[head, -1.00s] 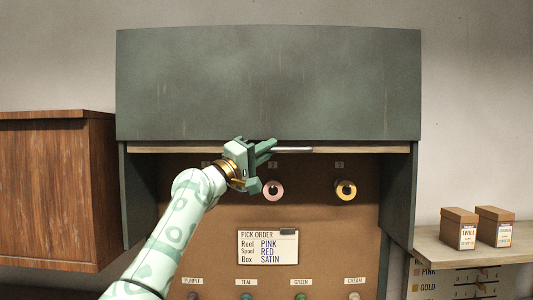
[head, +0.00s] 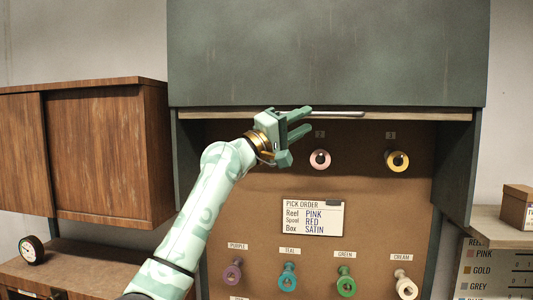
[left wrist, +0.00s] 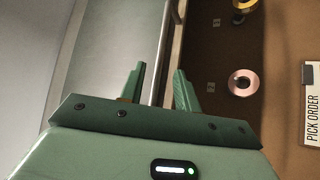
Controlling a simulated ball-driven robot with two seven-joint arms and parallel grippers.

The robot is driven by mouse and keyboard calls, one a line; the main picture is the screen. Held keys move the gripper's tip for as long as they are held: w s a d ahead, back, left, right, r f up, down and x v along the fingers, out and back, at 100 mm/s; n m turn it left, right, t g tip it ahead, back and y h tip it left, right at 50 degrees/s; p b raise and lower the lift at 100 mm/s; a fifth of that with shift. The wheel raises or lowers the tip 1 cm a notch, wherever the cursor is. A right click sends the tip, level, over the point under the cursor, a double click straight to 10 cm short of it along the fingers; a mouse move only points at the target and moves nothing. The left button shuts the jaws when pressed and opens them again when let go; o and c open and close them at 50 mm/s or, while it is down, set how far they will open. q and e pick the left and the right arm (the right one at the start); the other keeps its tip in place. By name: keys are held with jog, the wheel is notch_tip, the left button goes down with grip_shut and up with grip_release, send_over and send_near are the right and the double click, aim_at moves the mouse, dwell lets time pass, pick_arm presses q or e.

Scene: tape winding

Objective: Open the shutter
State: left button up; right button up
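The shutter (head: 330,55) is a dark green panel across the top of the cabinet. It is raised, with the back board and its reels exposed below. A light metal bar handle (head: 340,113) runs along its lower edge and also shows in the left wrist view (left wrist: 166,50). My left gripper (head: 303,122) is at the left part of this handle. In the left wrist view its two fingers (left wrist: 159,88) stand apart, with the bar passing between them and no clear grip on it. My right gripper is in neither view.
Pink (head: 320,159) and gold (head: 397,161) reels hang below the shutter, above a pick order card (head: 312,218) and several spools. A wooden cabinet (head: 105,155) is at left, above a surface with a round gauge (head: 31,250). A shelf with a box (head: 517,207) is at right.

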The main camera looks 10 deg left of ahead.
pick_arm(q)
jog(key=b+v, duration=0.4)
jog(key=v, duration=0.7)
jog(key=shift+s+a, duration=0.2)
jog(key=shift+a, duration=0.05)
jog(key=shift+f, duration=0.1)
